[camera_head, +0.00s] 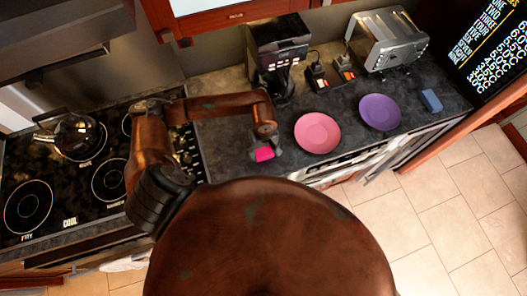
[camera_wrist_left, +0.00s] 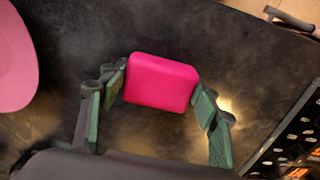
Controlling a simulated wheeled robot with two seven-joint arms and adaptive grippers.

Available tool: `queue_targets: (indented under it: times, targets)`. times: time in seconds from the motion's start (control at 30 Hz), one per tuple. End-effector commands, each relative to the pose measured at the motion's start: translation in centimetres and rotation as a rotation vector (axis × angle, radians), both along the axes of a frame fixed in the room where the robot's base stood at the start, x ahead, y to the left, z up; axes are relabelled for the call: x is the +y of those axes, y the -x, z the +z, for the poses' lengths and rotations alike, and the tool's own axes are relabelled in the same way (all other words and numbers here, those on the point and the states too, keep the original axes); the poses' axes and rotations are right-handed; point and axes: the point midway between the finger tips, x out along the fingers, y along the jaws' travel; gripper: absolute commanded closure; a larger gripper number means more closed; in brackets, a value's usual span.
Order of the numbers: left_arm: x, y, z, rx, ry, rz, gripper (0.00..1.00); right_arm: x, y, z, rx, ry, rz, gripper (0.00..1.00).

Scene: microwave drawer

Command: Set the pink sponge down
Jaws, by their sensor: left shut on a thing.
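The pink sponge (camera_head: 264,154) is at the end of my left arm in the head view, over the dark counter just left of the pink plate. In the left wrist view the sponge (camera_wrist_left: 161,82) is a bright pink block between the two fingertips. My left gripper (camera_head: 265,147) is shut on it; its fingers (camera_wrist_left: 160,90) touch the sponge's two sides. Whether the sponge touches the counter or hangs just above it I cannot tell. My right gripper is not in view.
A pink plate (camera_head: 317,132) and a purple plate (camera_head: 380,112) lie on the counter (camera_head: 222,146), with a blue sponge (camera_head: 431,100) to the right. A coffee maker (camera_head: 278,48) and toaster (camera_head: 388,40) stand behind. The stove with a kettle (camera_head: 78,135) is left.

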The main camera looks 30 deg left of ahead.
Motion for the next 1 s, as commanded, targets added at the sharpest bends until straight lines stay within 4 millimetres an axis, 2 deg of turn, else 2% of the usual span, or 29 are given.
queue_targets:
  times: [0.07,0.27,0.5,0.53,0.77,1.0]
  targets:
    - [0.0,0.0,-0.6,0.001,0.002,0.003,0.62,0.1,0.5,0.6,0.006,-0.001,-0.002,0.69]
    - [0.0,-0.1,-1.1,-0.003,0.000,0.001,0.62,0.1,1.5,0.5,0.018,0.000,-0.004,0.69]
    - [0.0,0.0,-1.5,-0.001,0.000,0.001,0.62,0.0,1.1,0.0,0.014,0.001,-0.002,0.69]
    - [0.0,0.0,-1.4,-0.001,0.000,0.001,0.41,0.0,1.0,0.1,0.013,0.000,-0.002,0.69]
    - [0.0,0.0,-1.3,-0.001,0.000,0.001,0.26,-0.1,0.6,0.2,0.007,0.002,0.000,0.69]
    - [0.0,-0.1,-1.2,-0.001,0.000,0.001,0.26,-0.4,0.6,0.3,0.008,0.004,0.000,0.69]
